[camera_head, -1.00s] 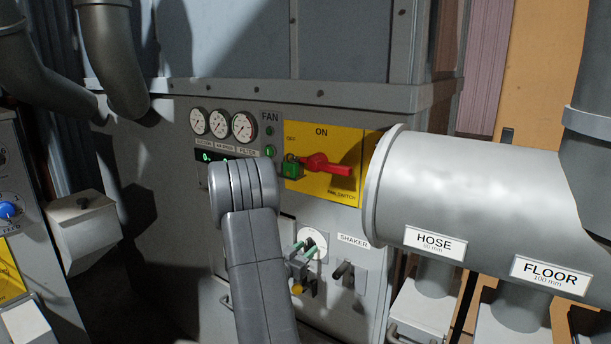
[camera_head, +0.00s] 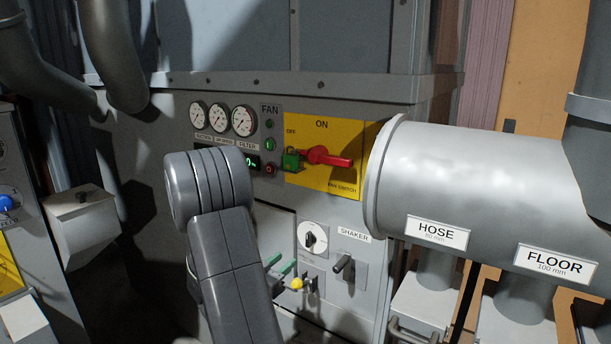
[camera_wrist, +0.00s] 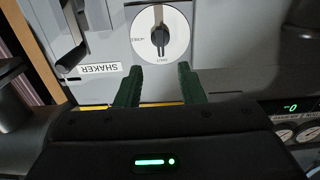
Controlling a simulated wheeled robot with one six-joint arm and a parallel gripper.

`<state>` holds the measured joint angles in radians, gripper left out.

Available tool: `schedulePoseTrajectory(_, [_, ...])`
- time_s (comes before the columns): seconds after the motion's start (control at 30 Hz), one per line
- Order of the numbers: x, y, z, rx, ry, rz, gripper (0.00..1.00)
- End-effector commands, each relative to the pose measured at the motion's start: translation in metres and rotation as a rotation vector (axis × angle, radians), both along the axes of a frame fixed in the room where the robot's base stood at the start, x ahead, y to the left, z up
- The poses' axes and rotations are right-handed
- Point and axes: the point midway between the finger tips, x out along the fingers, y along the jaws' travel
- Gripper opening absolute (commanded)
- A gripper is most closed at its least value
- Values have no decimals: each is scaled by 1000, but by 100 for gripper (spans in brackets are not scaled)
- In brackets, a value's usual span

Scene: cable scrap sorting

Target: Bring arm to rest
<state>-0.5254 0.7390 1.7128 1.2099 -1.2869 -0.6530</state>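My gripper (camera_wrist: 160,88) shows in the wrist view with its two dark green fingers apart and nothing between them. The white round selector dial (camera_wrist: 160,36) with a black knob lies beyond the fingertips. In the head view my gripper (camera_head: 283,276) is partly hidden behind my grey arm, its green fingers low in front of the cabinet, below and left of the dial (camera_head: 312,238). The fingers appear apart from the dial. A yellow-tipped part (camera_head: 297,283) shows beside the fingers.
The grey cabinet carries gauges (camera_head: 243,121), a red fan switch handle (camera_head: 330,158) on a yellow plate (camera_head: 345,185), and a shaker lever (camera_head: 344,264). A large grey duct (camera_head: 470,185) projects at right. A box (camera_head: 84,228) stands at left.

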Motion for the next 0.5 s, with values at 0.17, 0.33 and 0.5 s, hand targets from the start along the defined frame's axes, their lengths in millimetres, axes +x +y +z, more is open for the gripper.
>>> schedulePoseTrajectory(0.17, [29, -21, 2, 0, 0, -3, 35])
schedulePoseTrajectory(0.33, [57, -40, 2, 0, 0, -4, 35])
schedulePoseTrajectory(0.5, [86, -58, 2, 0, 0, -3, 35])
